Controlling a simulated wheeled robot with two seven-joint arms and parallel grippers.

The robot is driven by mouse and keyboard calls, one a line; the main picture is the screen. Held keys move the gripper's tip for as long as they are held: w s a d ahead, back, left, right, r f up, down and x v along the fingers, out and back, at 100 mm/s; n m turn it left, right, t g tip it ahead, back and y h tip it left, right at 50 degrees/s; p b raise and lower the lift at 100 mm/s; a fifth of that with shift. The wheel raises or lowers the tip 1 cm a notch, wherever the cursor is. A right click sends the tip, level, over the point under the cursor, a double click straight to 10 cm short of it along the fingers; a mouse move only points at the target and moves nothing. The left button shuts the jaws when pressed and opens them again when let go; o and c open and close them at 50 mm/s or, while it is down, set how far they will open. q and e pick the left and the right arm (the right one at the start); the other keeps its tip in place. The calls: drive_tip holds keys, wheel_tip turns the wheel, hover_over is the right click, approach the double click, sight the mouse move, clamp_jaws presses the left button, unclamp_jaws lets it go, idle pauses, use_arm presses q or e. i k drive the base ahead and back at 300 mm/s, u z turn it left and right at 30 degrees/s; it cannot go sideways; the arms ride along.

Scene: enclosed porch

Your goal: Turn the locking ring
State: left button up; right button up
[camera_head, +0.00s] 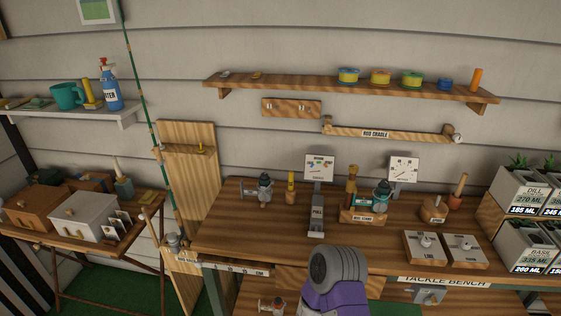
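I cannot single out a locking ring by its look. A tall green fishing rod (144,95) leans at the left against a pale wooden board (190,185). A grey reel (173,241) sits low on the rod, by the bench's left end; any ring there is too small to tell. Other reels stand on the bench: a dark one (264,188) at the left and a teal one (381,196) at the reel stand (364,215). A grey and purple link of my arm shows at the bottom middle. Neither gripper's fingers are in view.
A side table (90,236) with boxes stands left. The bench's front left is clear.

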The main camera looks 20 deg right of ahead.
sight(353, 168)
drive_tip(key=u, duration=1.05)
drive_tip(key=k, duration=0.9)
drive_tip(key=z, duration=1.7)
drive_tip(key=i, duration=0.35)
drive_tip(key=u, duration=0.05)
